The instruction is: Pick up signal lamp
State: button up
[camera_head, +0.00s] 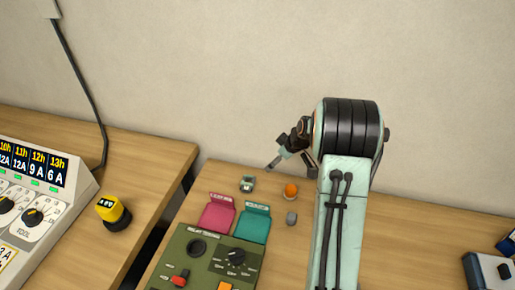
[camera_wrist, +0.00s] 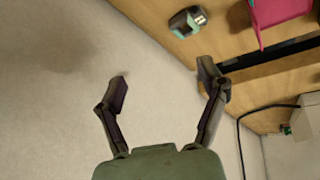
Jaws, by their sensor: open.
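The likely signal lamp is a small orange dome (camera_head: 291,190) on a dark base, upright on the right-hand wooden table near its back edge. It does not show in the wrist view. My gripper (camera_head: 289,165) is above the back of the table, behind and above the orange lamp in the head view, apart from it. In the wrist view my gripper (camera_wrist: 165,77) has its two fingers spread wide with only wall between them. My arm hides part of the table to the right of the lamp.
A small green-grey device (camera_head: 247,184) stands left of the lamp; it also shows in the wrist view (camera_wrist: 187,21). A grey piece (camera_head: 291,218), pink (camera_head: 217,217) and teal (camera_head: 253,225) holders and a relay tester (camera_head: 190,262) are nearer. A gap separates the left table (camera_head: 150,160).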

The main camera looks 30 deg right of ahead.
jog(key=m+g, duration=0.1)
jog(key=m, duration=0.1)
send_near(292, 188)
jog(key=x, duration=0.5)
jog(key=shift+d, duration=0.1)
jog(key=x, duration=0.6)
jog(key=shift+f, duration=0.1)
jog(key=c, duration=1.3)
